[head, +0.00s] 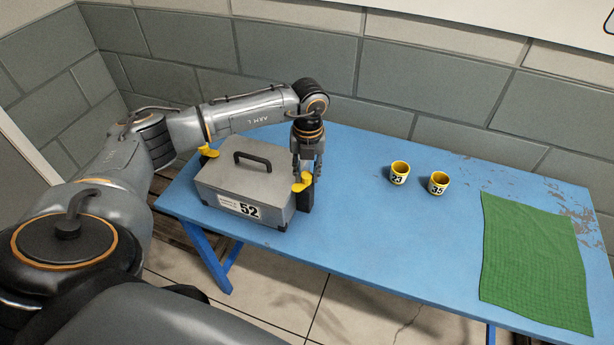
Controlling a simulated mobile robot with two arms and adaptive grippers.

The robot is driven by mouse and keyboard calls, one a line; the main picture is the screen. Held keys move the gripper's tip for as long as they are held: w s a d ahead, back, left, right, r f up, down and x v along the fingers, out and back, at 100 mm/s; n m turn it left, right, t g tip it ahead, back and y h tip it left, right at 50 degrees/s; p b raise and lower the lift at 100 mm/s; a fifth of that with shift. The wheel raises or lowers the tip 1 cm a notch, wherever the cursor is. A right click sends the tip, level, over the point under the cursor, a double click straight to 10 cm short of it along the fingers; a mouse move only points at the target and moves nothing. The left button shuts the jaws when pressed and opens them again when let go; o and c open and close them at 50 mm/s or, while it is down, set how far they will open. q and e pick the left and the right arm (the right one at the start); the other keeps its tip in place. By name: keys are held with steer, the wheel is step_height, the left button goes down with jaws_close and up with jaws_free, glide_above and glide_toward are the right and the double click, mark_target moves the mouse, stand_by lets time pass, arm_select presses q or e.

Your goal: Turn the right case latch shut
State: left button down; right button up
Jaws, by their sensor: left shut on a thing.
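The grey case (228,188) with a black top handle and a "52" label stands on the left part of the blue table. Its right case latch (301,184) is a yellow piece at the right end of the case. My left gripper (304,177) reaches down over that end and is shut on the right latch; the fingers hide part of it. Another yellow latch (208,151) shows at the left end of the case, close to my arm. Whether the right latch is fully turned is too small to tell. My right gripper is not in view.
A green cloth (535,260) lies at the right end. A block wall (420,75) rises behind. The table between case and cloth is mostly clear.

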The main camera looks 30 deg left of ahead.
arm_select(q)
steer(key=m+b, duration=0.2)
steer(key=m, duration=0.1)
steer(key=shift+f+m+b, duration=0.15)
steer(key=shift+m+b, duration=0.2)
steer(key=shift+m, duration=0.05)
steer(key=m+b, duration=0.2)
steer(key=m, duration=0.1)
steer(key=shift+m, duration=0.3)
steer(key=m+b, duration=0.2)
steer(key=m, duration=0.1)
steer(key=shift+r+m+b, duration=0.2)
steer(key=shift+m+b, duration=0.55)
steer(key=shift+m, duration=0.45)
steer(key=c, duration=1)
jaws_free()
steer(key=shift+c, duration=0.2)
